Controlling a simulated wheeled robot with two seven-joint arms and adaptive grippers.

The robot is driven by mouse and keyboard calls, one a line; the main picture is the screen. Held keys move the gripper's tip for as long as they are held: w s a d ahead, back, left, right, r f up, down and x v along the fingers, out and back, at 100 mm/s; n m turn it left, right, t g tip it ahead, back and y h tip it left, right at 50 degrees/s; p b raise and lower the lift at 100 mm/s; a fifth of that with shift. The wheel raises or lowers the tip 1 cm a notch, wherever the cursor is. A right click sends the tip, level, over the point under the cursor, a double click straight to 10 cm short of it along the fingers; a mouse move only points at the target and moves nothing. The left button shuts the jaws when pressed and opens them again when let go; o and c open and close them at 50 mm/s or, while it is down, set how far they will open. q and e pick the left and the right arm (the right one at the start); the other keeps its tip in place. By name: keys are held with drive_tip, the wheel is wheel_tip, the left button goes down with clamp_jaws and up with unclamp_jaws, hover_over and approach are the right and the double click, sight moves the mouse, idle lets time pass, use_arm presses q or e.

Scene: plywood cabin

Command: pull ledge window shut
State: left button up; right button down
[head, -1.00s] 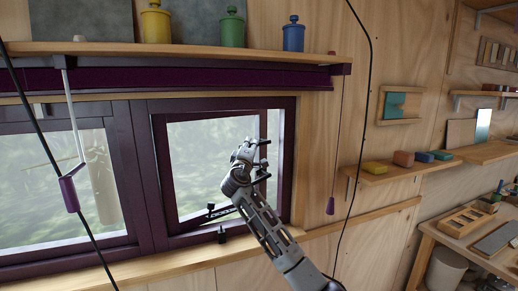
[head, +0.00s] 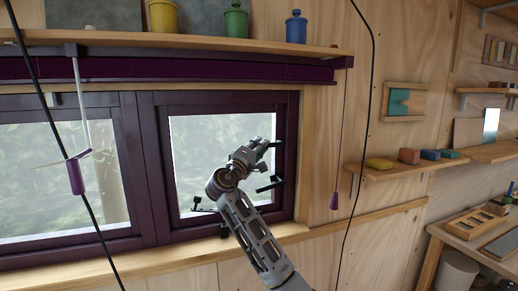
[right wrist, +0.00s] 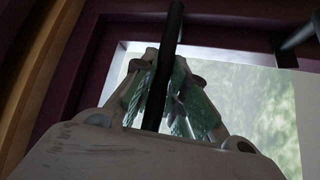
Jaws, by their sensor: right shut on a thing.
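The ledge window's purple-framed sash (head: 222,120) is on the right half of the window in the head view. It lies flush, or nearly so, in its dark purple frame; I cannot tell whether a thin gap is left. My right gripper (head: 260,152) is at the sash's right side, shut on the black bar handle (head: 271,185). In the right wrist view the bar (right wrist: 174,35) runs between the green-padded fingers (right wrist: 163,105). A black stay (head: 204,206) shows at the bottom of the sash, partly hidden by my arm. My left gripper is not in view.
A wooden shelf (head: 200,43) with yellow, green and blue jars runs above the window. A cord with a purple pull (head: 334,201) hangs to the right, and a crank rod with a purple grip (head: 75,176) to the left. Black cables hang in front.

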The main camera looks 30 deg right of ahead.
drive_tip(key=shift+f, duration=0.35)
drive_tip(key=shift+a, duration=0.1)
drive_tip(key=c, duration=1.7)
unclamp_jaws()
drive_tip(key=shift+o, duration=1.3)
drive_tip(key=shift+s+a+r, duration=0.1)
drive_tip(key=shift+s+r, duration=0.1)
drive_tip(key=shift+r, duration=0.1)
drive_tip(key=v, duration=1.2)
